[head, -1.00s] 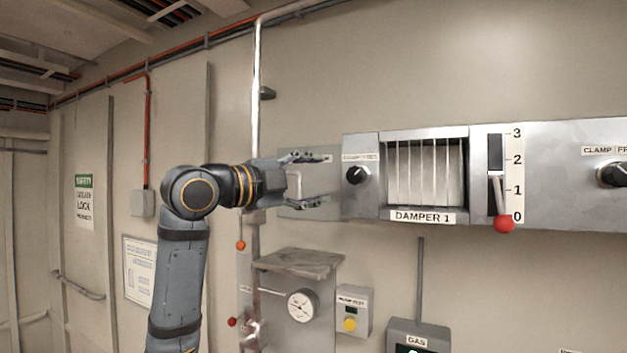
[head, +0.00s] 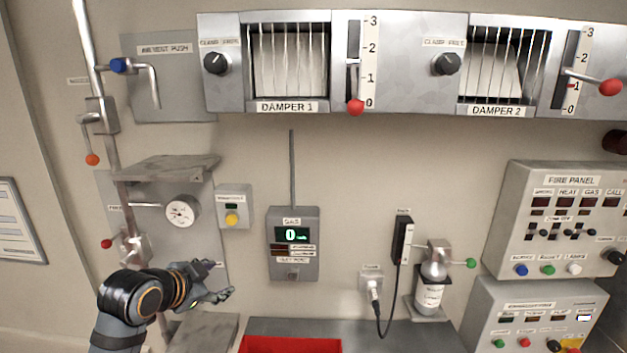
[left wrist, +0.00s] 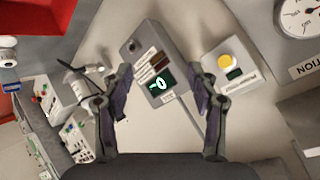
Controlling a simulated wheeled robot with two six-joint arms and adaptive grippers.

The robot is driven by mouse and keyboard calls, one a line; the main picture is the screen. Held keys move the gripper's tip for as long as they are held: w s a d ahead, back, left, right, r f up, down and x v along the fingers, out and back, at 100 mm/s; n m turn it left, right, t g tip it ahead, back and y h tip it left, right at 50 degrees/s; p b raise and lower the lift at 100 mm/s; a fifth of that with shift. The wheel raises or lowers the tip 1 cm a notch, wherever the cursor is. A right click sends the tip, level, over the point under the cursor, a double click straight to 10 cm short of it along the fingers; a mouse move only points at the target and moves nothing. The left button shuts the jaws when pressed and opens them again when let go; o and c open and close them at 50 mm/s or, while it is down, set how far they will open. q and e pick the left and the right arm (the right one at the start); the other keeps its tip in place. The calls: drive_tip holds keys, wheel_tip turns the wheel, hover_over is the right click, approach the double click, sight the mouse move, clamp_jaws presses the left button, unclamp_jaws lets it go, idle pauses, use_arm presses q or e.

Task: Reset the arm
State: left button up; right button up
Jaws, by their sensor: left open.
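My left gripper (head: 222,281) is low at the left in the head view, in front of the wall below the round gauge. Its fingers point to the right, spread apart with nothing between them. In the left wrist view the two open fingers (left wrist: 160,95) frame the grey gas meter (left wrist: 150,62), which stands on the wall beyond them. The gas meter also shows in the head view (head: 293,243) with a lit 0. My right gripper is in neither view.
Pipes with a blue knob (head: 117,65) and a gauge (head: 181,211) are above my left arm. A box with a yellow button (head: 233,207) is close by. A red tray (head: 290,345) lies at the bottom. Damper panels (head: 330,60) run along the top; a fire panel (head: 556,220) stands at the right.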

use_arm(q)
drive_tip(key=s+a+f+n+g+y, duration=0.15)
drive_tip(key=s+f+n+g, duration=0.3)
drive_tip(key=s+f, duration=0.9)
drive_tip(key=s+a+f+n+g+y, duration=0.1)
drive_tip(key=s+f+n+g+y, duration=0.3)
drive_tip(key=s+f, duration=0.9)
drive_tip(key=s+a+f+n+h+b, duration=0.2)
drive_tip(key=f+b, duration=0.6)
drive_tip(key=f, duration=2.5)
drive_tip(key=s+a+f+g+b, duration=0.1)
drive_tip(key=s+f+b, duration=0.4)
drive_tip(key=s+f, duration=1.4)
wheel_tip(320, 180, down, 2)
drive_tip(key=shift+s+a+f, duration=0.1)
drive_tip(key=shift+s+a, duration=0.2)
